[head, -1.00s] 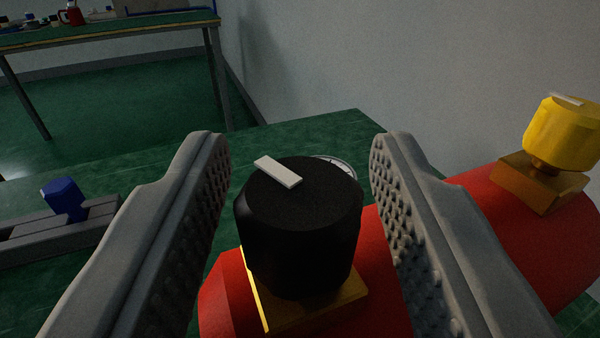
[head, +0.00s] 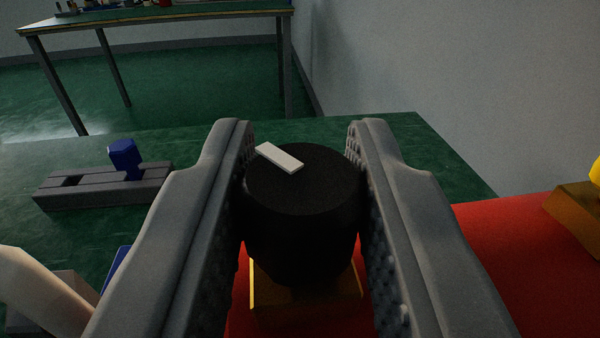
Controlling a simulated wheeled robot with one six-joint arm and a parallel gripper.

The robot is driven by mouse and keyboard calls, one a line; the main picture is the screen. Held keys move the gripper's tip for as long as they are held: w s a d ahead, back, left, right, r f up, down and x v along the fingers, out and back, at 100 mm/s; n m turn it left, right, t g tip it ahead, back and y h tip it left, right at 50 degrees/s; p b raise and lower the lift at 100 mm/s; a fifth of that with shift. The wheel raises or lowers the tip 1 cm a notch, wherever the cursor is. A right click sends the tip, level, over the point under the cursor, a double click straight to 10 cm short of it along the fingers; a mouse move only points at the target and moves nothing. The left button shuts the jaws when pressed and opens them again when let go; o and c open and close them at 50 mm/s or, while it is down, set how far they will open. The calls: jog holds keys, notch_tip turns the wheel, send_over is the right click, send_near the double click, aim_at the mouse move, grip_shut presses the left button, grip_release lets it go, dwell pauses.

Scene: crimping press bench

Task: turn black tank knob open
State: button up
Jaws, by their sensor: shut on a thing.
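The black knob (head: 303,215) stands on a brass block (head: 305,292) on top of the red tank (head: 490,255). A white marker bar on the knob's top points toward the upper left. My gripper (head: 302,170) is shut on the black knob, with one textured finger against its left side and the other against its right side. The lower sides of the knob are dark and partly hidden by the fingers.
A yellow knob (head: 596,170) on its brass block (head: 578,212) is cut off at the right edge. A grey fixture with a blue knob (head: 124,158) lies at left on the green bench (head: 420,150). A wall stands behind on the right; another table is at the back.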

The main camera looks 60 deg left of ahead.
dwell(0.3)
jog(key=o, duration=1)
jog(key=shift+c, duration=0.2)
jog(key=shift+d, duration=0.15)
jog(key=v, duration=1.7)
jog(key=shift+d, duration=0.15)
jog(key=shift+w, duration=0.1)
